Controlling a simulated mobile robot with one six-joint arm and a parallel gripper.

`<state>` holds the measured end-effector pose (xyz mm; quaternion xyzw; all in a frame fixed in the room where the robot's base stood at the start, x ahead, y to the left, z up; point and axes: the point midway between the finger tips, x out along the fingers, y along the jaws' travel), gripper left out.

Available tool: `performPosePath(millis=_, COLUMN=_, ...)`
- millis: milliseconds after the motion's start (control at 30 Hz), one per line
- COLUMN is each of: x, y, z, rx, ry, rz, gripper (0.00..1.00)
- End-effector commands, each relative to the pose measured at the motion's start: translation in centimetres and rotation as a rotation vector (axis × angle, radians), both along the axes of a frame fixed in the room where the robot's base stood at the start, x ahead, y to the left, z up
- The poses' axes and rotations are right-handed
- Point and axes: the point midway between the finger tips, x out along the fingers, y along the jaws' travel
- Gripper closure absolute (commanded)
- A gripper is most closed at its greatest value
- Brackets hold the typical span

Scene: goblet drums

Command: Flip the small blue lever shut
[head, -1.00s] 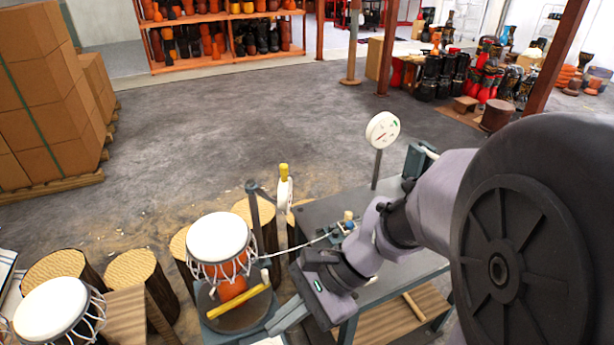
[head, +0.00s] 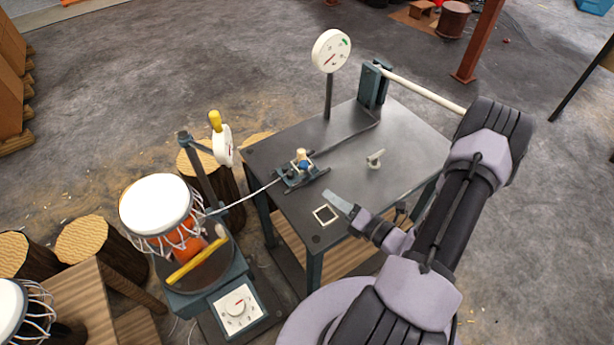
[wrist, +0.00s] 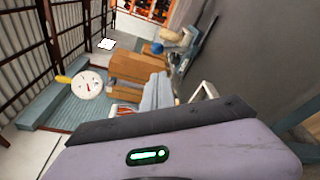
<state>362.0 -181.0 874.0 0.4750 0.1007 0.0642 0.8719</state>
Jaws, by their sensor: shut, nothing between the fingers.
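The small blue lever (head: 293,169) is on a rope clamp on the dark metal table (head: 345,165), beside a cream knob (head: 301,154). Its exact angle is too small to tell. In the wrist view the blue part (wrist: 153,49) shows ahead of the fingers, next to the cream knob (wrist: 172,35). My gripper (head: 333,201) is shut and empty. It hangs over the near part of the table, right of and nearer than the clamp, apart from it. In the wrist view the grey fingers (wrist: 157,90) are together.
A white rope runs from the clamp to a drum (head: 158,205) on a turntable at left. A round gauge (head: 331,50) stands behind the clamp. A grey post bracket (head: 373,84) and a small pale handle (head: 375,158) are on the table.

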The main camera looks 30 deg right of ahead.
Motion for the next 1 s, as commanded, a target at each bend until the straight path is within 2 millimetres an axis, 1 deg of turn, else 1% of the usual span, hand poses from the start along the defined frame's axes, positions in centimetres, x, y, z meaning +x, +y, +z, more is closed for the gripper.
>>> performPosePath(millis=67, x=0.3, y=0.1, z=-0.1, rx=-0.001, ry=0.000, rz=0.001, gripper=1.00)
performPosePath(millis=167, x=1.4, y=0.4, z=-0.3, rx=-0.001, ry=0.000, rz=0.006, gripper=1.00)
performPosePath(millis=400, x=6.2, y=1.5, z=-0.9, rx=-0.004, ry=-0.001, rz=0.008, gripper=1.00)
performPosePath(millis=500, x=7.8, y=1.9, z=-1.1, rx=-0.003, ry=-0.002, rz=0.007, gripper=1.00)
performPosePath(millis=600, x=9.0, y=2.0, z=-1.2, rx=-0.002, ry=-0.001, rz=0.005, gripper=1.00)
performPosePath(millis=767, x=9.7, y=2.2, z=-1.1, rx=-0.002, ry=-0.001, rz=0.003, gripper=1.00)
performPosePath(millis=1000, x=9.7, y=2.2, z=-1.1, rx=-0.002, ry=-0.001, rz=0.003, gripper=1.00)
